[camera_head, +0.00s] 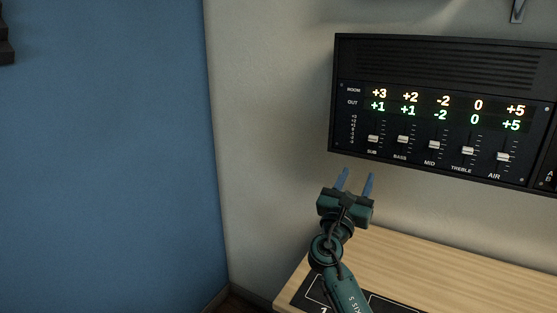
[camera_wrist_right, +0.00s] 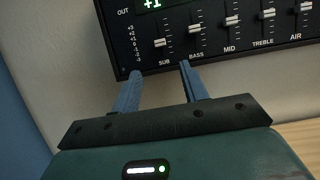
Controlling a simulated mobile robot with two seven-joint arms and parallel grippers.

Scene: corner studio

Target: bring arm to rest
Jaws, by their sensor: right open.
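My right gripper (camera_head: 355,182) is a dark green body with two blue fingers, standing apart with nothing between them. It is in the lower middle of the head view, in front of the wall and just below the left end of a black equalizer panel (camera_head: 440,70). In the right wrist view the fingers (camera_wrist_right: 157,82) point up toward the panel's SUB and BASS sliders, and the gripper is open. I cannot tell from these views how far the fingertips are from the panel. My left gripper is not in view.
A light wooden table (camera_head: 430,270) lies below the panel, with a black marked mat (camera_head: 390,303) at its front left. The panel has several sliders and lit number readouts. A blue wall (camera_head: 100,170) fills the left; the space before it is clear.

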